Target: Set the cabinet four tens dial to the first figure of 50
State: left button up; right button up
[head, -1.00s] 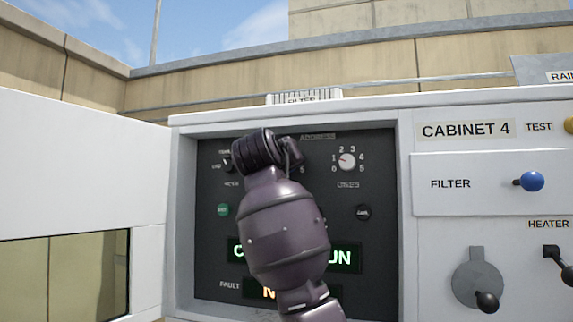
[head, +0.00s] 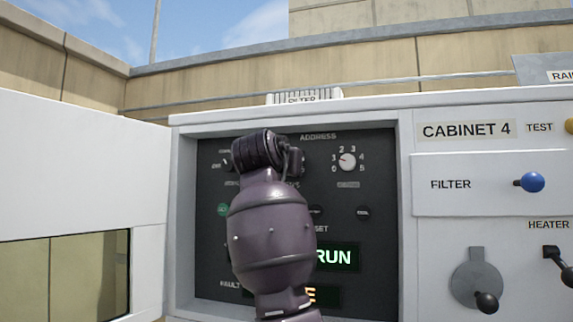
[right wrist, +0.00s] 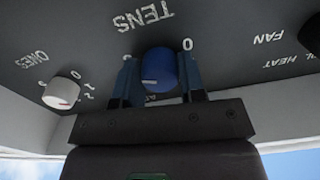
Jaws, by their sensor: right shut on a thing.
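The tens dial (right wrist: 158,72) is a blue knob under the word TENS in the right wrist view. My right gripper (right wrist: 158,84) is shut on it, with one blue finger on each side. A short pale mark shows on the knob's face, pointing left in that view. I cannot tell which figure it marks, as the fingers hide part of the ring of figures. In the head view my right wrist hides most of this dial, and my right gripper (head: 297,163) shows only in part. My left gripper is in neither view.
The ones dial (head: 347,161) is to the right of my wrist, on the dark recessed panel (head: 375,235). An open white door (head: 80,185) stands at the left. The blue filter knob (head: 531,182) and black handles are at the right.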

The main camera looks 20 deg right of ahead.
jog(key=shift+f, duration=0.1)
jog(key=o, duration=0.9)
jog(key=b+v, duration=0.2)
jog(key=v, duration=0.9)
jog(key=shift+w, duration=0.1)
